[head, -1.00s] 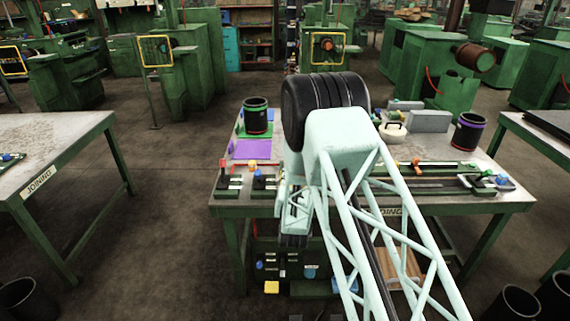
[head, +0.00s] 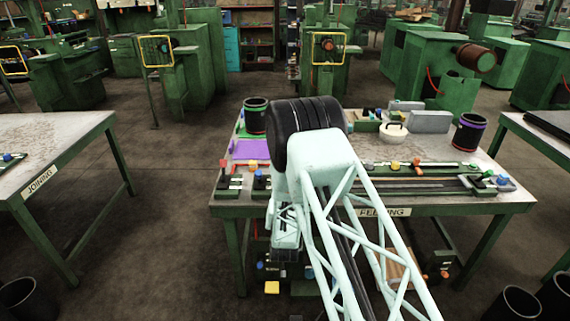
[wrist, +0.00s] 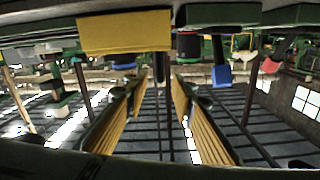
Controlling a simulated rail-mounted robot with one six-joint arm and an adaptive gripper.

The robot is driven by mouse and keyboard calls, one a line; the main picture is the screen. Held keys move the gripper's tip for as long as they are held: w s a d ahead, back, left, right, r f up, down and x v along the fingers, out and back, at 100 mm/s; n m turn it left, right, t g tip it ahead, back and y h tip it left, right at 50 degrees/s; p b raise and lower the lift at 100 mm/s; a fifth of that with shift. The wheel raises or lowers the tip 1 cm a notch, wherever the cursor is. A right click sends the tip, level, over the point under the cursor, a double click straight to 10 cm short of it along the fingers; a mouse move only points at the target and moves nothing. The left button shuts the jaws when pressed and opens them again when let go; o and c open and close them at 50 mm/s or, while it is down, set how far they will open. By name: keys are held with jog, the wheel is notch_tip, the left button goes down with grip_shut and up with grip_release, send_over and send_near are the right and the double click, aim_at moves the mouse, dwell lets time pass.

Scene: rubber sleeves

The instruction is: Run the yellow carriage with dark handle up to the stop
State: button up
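My gripper (wrist: 160,84) shows in the wrist view as two ribbed yellow-padded fingers with a clear gap between them. A narrow dark upright shape (wrist: 160,64) shows between the fingertips; I cannot tell if it is a handle or how far off it is. A yellow block (wrist: 125,32) is close by at the upper left, apart from the fingers. A yellow block also shows low under the table in the head view (head: 271,287). I cannot confirm that either is the yellow carriage. The stop cannot be made out. My arm hides much of the table's middle and front.
The feeding table (head: 480,207) bears a rail with small coloured parts (head: 430,166), a purple mat (head: 252,149), a white pot (head: 393,133) and dark bins (head: 468,132). A blue block (wrist: 222,75) hangs in the wrist view right of the fingers.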

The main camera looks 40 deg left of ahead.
jog(key=shift+b+x, duration=0.4)
jog(key=shift+x, duration=6.35)
jog(key=shift+c, duration=0.7)
grip_shut()
